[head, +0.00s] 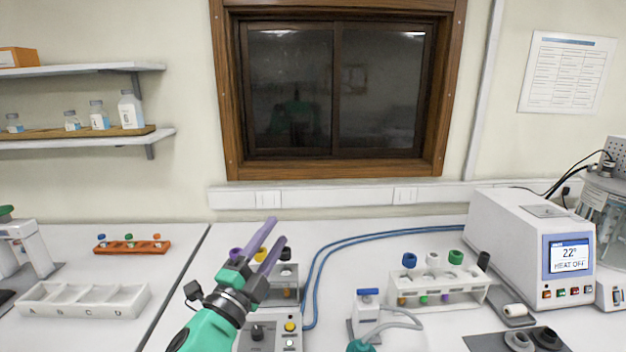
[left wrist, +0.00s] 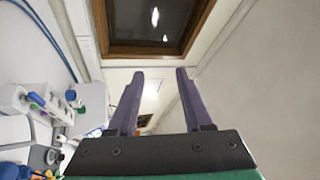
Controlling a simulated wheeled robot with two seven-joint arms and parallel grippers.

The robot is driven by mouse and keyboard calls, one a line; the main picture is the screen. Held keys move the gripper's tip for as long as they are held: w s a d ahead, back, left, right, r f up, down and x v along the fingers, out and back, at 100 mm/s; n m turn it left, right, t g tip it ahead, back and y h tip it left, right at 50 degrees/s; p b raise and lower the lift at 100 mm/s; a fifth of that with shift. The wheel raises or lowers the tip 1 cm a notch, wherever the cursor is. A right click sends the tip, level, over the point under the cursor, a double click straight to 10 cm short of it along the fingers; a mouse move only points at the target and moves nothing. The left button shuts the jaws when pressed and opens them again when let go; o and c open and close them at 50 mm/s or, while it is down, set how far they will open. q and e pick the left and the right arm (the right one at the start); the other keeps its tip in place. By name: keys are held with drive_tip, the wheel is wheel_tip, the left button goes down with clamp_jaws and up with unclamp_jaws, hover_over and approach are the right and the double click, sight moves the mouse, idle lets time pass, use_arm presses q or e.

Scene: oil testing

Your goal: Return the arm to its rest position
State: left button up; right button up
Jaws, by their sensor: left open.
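My left gripper (head: 276,232) reaches up from the bottom of the head view, in front of the rack and device at the middle of the bench. Its two purple fingers are apart, with nothing between them. In the left wrist view the fingers (left wrist: 160,72) are also spread and empty, pointing toward the wall and window. The gripper partly hides a small rack with capped vials (head: 286,270) behind it. My right gripper does not show in either view.
A white rack with coloured caps (head: 440,292) stands right of the gripper, beside the heater unit (head: 520,245). Blue tubing (head: 350,240) runs along the bench. A lettered tray (head: 85,312) and an orange vial rack (head: 133,247) lie left. The window (head: 335,90) is behind.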

use_arm(q)
drive_tip(key=s+a+f+n+g+y, duration=0.35)
drive_tip(key=a+f+n, duration=0.25)
drive_tip(key=f, duration=0.4)
drive_tip(key=s+a+f+n+g+y, duration=0.25)
drive_tip(key=a+f+n+y, duration=0.35)
drive_tip(key=f, duration=0.4)
drive_tip(key=s+a+f+n+g+h, duration=0.1)
drive_tip(key=s+a+f+n+g, duration=0.15)
drive_tip(key=s+f+g, duration=0.4)
drive_tip(key=s+a+f+n+g, duration=0.1)
drive_tip(key=s+f+n+g, duration=0.3)
drive_tip(key=s+f, duration=0.6)
drive_tip(key=s+f+b, duration=0.2)
drive_tip(key=f+b, duration=0.1)
drive_tip(key=f, duration=1)
drive_tip(key=s+f+b, duration=0.2)
drive_tip(key=f+b, duration=0.1)
drive_tip(key=f, duration=1)
drive_tip(key=s+a+f+g+b, duration=0.2)
drive_tip(key=s+a+f+b, duration=0.1)
drive_tip(key=s+f, duration=1.4)
wheel_tip(320, 180, down, 2)
drive_tip(key=shift+m+b, duration=0.35)
drive_tip(key=shift+b, duration=0.15)
